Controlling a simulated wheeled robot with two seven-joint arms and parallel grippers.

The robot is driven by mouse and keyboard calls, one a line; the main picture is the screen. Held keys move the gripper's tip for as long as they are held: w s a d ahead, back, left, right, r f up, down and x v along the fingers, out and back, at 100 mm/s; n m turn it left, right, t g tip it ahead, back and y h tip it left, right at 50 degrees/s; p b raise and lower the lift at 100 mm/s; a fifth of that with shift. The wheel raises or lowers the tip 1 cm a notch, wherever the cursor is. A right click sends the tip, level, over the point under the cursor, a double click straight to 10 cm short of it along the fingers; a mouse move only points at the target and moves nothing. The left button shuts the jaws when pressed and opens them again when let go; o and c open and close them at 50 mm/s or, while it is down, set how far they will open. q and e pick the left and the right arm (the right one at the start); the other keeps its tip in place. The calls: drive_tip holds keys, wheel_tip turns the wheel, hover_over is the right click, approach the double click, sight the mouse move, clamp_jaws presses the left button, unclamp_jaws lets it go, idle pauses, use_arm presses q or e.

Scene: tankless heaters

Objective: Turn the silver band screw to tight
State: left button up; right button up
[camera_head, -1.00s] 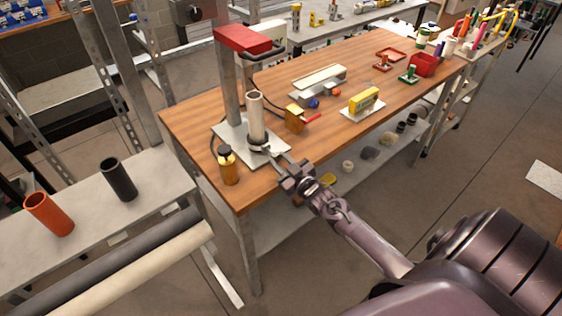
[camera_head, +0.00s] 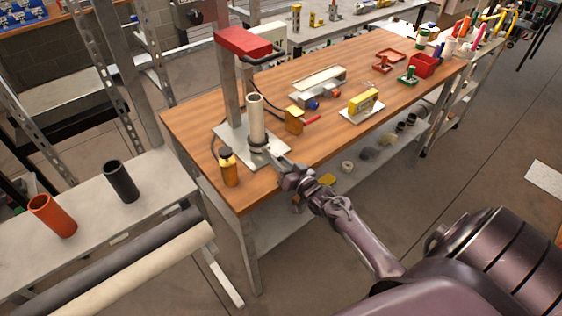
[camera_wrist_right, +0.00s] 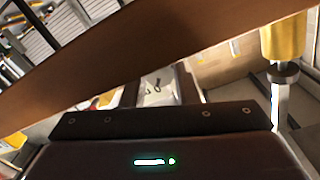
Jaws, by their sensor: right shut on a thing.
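A pale upright pipe (camera_head: 257,118) stands on a metal base plate (camera_head: 229,132) at the near left end of the wooden bench. A dark band (camera_head: 258,144) goes around its lower part. The silver band screw is too small to make out and is hidden at my fingertips. My right gripper (camera_head: 277,160) reaches in from the lower right to the band's near right side and is shut on what I take to be the screw. In the right wrist view the gripper's dark body fills the bottom, and the grip itself is hidden. My left gripper is not in view.
An amber bottle (camera_head: 229,168) with a dark cap stands left of the pipe, near the bench edge. A metal post with a red top (camera_head: 243,41) rises behind the pipe. A brass block (camera_head: 294,120) and a yellow item (camera_head: 363,102) are to the right.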

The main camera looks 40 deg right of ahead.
drive_tip(key=m, duration=0.3)
drive_tip(key=shift+m+p, duration=0.3)
drive_tip(key=shift+p, duration=0.1)
drive_tip(key=m+p, duration=0.1)
drive_tip(key=m, duration=0.3)
drive_tip(key=shift+r, duration=0.1)
drive_tip(key=m+p, duration=0.1)
drive_tip(key=m, duration=0.5)
drive_tip(key=shift+y, duration=0.3)
drive_tip(key=o, duration=0.8)
drive_tip(key=shift+o, duration=0.8)
drive_tip(key=shift+s, duration=0.1)
drive_tip(key=shift+s+f, duration=0.1)
drive_tip(key=shift+f, duration=0.1)
